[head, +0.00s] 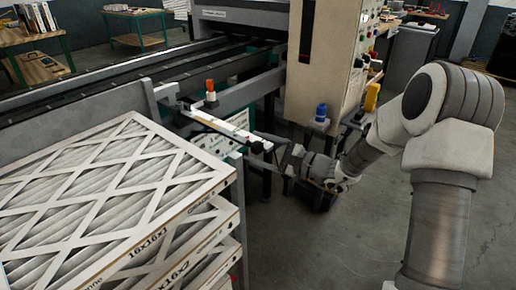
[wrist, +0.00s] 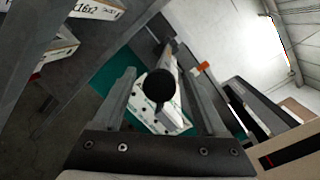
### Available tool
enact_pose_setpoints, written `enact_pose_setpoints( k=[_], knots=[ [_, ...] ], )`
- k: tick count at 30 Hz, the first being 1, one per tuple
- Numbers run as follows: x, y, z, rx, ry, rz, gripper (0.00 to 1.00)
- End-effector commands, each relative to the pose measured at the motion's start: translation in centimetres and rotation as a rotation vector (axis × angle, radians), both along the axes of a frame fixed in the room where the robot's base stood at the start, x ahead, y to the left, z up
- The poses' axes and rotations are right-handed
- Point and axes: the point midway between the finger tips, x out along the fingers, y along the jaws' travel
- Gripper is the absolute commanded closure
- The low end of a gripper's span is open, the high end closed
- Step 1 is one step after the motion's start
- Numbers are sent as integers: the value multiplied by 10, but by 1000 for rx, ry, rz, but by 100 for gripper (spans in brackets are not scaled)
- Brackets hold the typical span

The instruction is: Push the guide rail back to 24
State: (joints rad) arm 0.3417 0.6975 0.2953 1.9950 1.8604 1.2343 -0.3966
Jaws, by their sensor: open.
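The guide rail assembly (head: 222,125) runs from the conveyor's near side toward my gripper, as a pale bar with a white strip. Its scale figures are too small to read. In the wrist view, a round black knob (wrist: 158,84) is seen end-on between my open fingers, with a white plate with dark holes (wrist: 150,118) behind it. My gripper (head: 277,150) is at the bar's outer end in the head view. The fingers show gaps on both sides of the knob; contact is not clear. An orange-topped post (head: 210,92) stands by the bar and shows in the wrist view (wrist: 203,67).
A stack of boxed pleated filters (head: 110,200) fills the left foreground, close to the rail. A beige control cabinet (head: 325,55) with buttons stands behind my gripper. A blue-topped part (head: 321,112) is nearby. Grey floor (head: 330,240) is clear at the front right.

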Motion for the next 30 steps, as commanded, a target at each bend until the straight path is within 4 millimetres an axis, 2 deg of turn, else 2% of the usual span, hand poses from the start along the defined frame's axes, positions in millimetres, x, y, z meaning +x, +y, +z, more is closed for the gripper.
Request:
enact_pose_setpoints(
  k=[2, 15, 30],
  knots=[
    [0, 0, 0, 0, 0, 0, 25],
    [0, 0, 0, -1, 0, 1, 100],
    [-1, 0, -1, -1, 2, 2, 100]
  ],
)
